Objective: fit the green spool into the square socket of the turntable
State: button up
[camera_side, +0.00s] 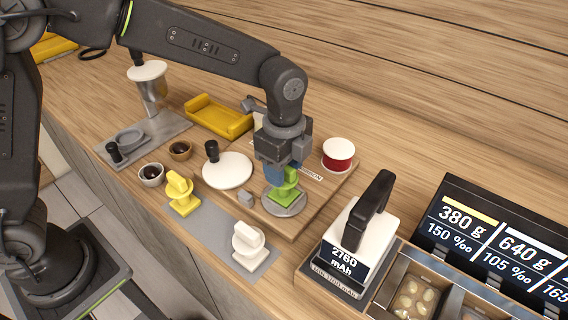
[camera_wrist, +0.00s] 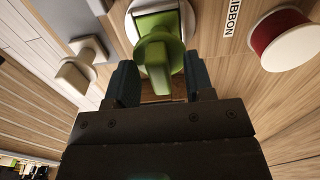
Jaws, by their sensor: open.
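The green spool (camera_side: 285,195) stands upright on the round grey turntable (camera_side: 272,207). In the wrist view the spool's knob (camera_wrist: 158,62) is in front, with its square green base over the middle of the turntable (camera_wrist: 190,18). The base looks roughly square to the socket, but I cannot tell how deep it sits. My gripper (camera_side: 284,174) is directly above the turntable, pointing down, with its blue fingers at the knob. In the wrist view my gripper (camera_wrist: 160,80) is open, one finger on each side of the knob with gaps showing.
A red-and-white ribbon roll (camera_side: 338,155) stands behind to the right. A yellow spool (camera_side: 182,194) and a white spool (camera_side: 248,243) stand on a grey strip at the front. A white disc with black knob (camera_side: 227,170) lies left.

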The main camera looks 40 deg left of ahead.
jog(key=shift+r, duration=0.1)
notch_tip(320, 180, up, 14)
dwell(0.5)
jog(key=s+a+r+n+t, duration=0.2)
jog(key=s+a+n+t, duration=0.1)
jog(key=s+a+n, duration=0.8)
jog(key=s+a+f+n+t, duration=0.2)
jog(key=s+a+f+n, duration=0.3)
jog(key=s+n, duration=0.2)
jog(key=shift+a+f+t, duration=0.3)
jog(key=shift+a, duration=0.05)
